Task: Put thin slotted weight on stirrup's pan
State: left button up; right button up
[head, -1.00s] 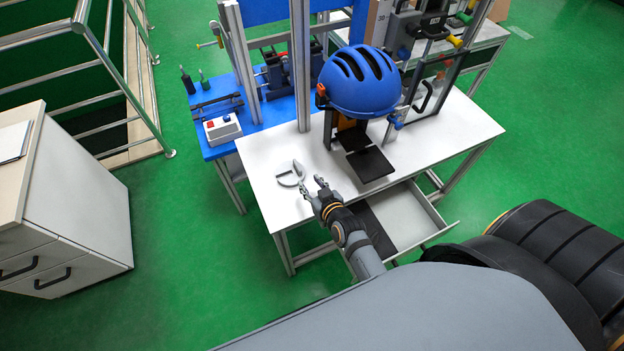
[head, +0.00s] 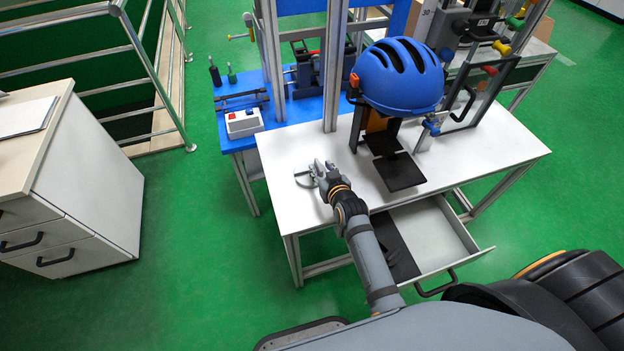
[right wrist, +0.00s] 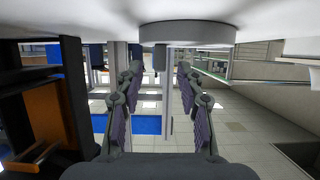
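A pale round metal piece with an upright part (head: 303,178) is on the white table's left end. In the right wrist view a flat grey disc (right wrist: 188,34) sits against the table surface, with a short post beside it. I cannot tell whether this is the stirrup's pan or the slotted weight. My right gripper (head: 320,168) is just right of the metal piece and partly covers it. Its fingers are apart with nothing between them in the right wrist view (right wrist: 159,75). My left gripper is not in view. No separate thin weight can be made out.
A blue helmet (head: 402,78) sits on a stand right of the gripper, above black plates (head: 400,172). An open drawer (head: 440,225) juts out from the table's front. Metal uprights (head: 334,70) rise behind. The table's front left (head: 310,215) is clear.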

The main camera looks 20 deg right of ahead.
jog(key=shift+w+f, duration=0.2)
jog(key=shift+w, duration=0.25)
jog(key=shift+r, duration=0.1)
jog(key=shift+s, duration=0.1)
jog(key=shift+c, duration=0.2)
grip_shut()
jog(key=shift+r, duration=0.15)
